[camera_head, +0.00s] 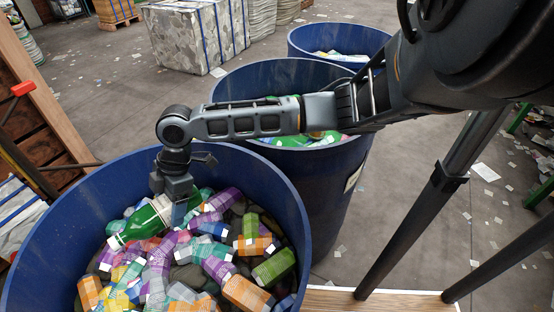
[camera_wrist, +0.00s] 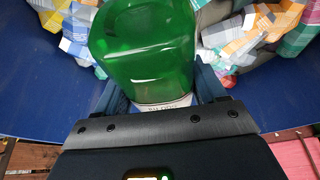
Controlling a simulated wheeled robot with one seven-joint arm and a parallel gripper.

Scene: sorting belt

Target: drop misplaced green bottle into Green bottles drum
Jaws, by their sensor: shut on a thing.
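The green bottle (camera_head: 146,219) has a white label band and lies tilted over the mixed cartons in the front blue drum (camera_head: 296,200). My gripper (camera_head: 175,205) reaches down into this drum and is shut on the bottle. In the wrist view the bottle (camera_wrist: 145,50) stands out between the two fingers (camera_wrist: 162,98), its label partly hidden low between them. A second blue drum (camera_head: 345,185) stands behind; green items (camera_head: 320,137) show inside it, partly hidden by my arm. A pale label on its side is too small to read.
A third blue drum (camera_head: 300,42) stands farther back with pale contents. My arm passes over the second drum. A wrapped bale (camera_head: 190,38) stands on the floor at the back. The wall of the front drum (camera_wrist: 40,100) is close to my gripper.

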